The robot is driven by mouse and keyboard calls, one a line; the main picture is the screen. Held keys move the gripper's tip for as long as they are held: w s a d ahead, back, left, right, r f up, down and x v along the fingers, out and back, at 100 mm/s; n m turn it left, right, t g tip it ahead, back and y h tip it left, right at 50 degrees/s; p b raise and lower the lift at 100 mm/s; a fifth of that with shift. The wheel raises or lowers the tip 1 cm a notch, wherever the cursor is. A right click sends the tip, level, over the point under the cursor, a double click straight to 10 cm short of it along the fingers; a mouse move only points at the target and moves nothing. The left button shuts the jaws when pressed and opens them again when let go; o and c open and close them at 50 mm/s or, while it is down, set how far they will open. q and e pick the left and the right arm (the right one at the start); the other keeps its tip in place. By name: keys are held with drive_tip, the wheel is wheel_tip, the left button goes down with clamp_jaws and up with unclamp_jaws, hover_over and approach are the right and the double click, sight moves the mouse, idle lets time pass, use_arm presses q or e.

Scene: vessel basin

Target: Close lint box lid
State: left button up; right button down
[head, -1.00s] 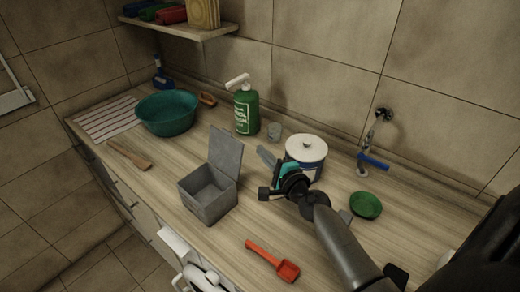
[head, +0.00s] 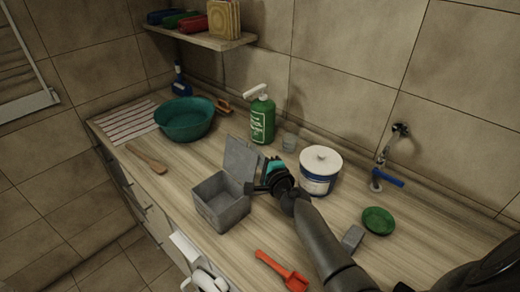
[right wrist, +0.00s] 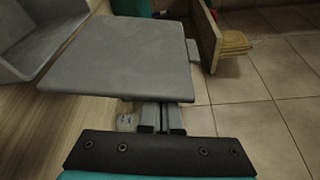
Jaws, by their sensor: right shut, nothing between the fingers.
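The grey lint box (head: 222,207) stands on the wooden counter, its inside open to view. Its flat grey lid (head: 241,158) stands up from the box's back edge. In the right wrist view the lid (right wrist: 130,58) fills the upper middle, with part of the box (right wrist: 38,35) at the upper left. My right gripper (head: 258,187) is shut and empty, close beside the lid on its right, outer side. Its fingertips (right wrist: 160,115) show just at the lid's near edge; I cannot tell whether they touch it. My left gripper is not in view.
A white tub (head: 320,172) stands right behind my right gripper. A green bottle (head: 262,118) and a small cup (head: 289,142) are behind the lid. A teal basin (head: 184,119) is at the left.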

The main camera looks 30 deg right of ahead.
sight(238, 161)
drive_tip(key=shift+a, duration=0.15)
idle(0.3)
drive_tip(key=shift+s+a+r+n+t+b, duration=0.15)
drive_tip(key=shift+a+n+t+b, duration=0.05)
drive_tip(key=shift+a+n+b, duration=0.25)
drive_tip(key=shift+s+a+r+n+t+b, duration=0.2)
drive_tip(key=shift+a+n+b, duration=0.15)
drive_tip(key=shift+n+b, duration=0.2)
drive_tip(key=a+n+b, duration=0.1)
drive_tip(key=a+n, duration=0.1)
drive_tip(key=n+t+b, duration=0.1)
drive_tip(key=shift+s+a+r+b, duration=0.3)
drive_tip(key=shift+s+a, duration=0.05)
drive_tip(key=shift+a, duration=0.05)
drive_tip(key=shift+s+a+n+t+b, duration=0.15)
drive_tip(key=shift+a+n+b, duration=0.2)
drive_tip(key=shift+n, duration=0.25)
drive_tip(key=shift+s+a+n+t+b, duration=0.15)
drive_tip(key=shift+a+n+b, duration=0.1)
drive_tip(key=shift+a+n, duration=0.3)
drive_tip(key=s+a+f+n+t+y+b, duration=0.1)
drive_tip(key=a+f+n+y+b, duration=0.4)
drive_tip(key=n, duration=1)
drive_tip(key=shift+s+a+f+t+y+b, duration=0.35)
drive_tip(key=shift+s+a+b, duration=0.3)
drive_tip(key=shift+a+b, duration=0.65)
drive_tip(key=shift+a+r+n+y, duration=0.1)
drive_tip(key=shift+n+y, duration=0.15)
drive_tip(key=shift+n, duration=0.1)
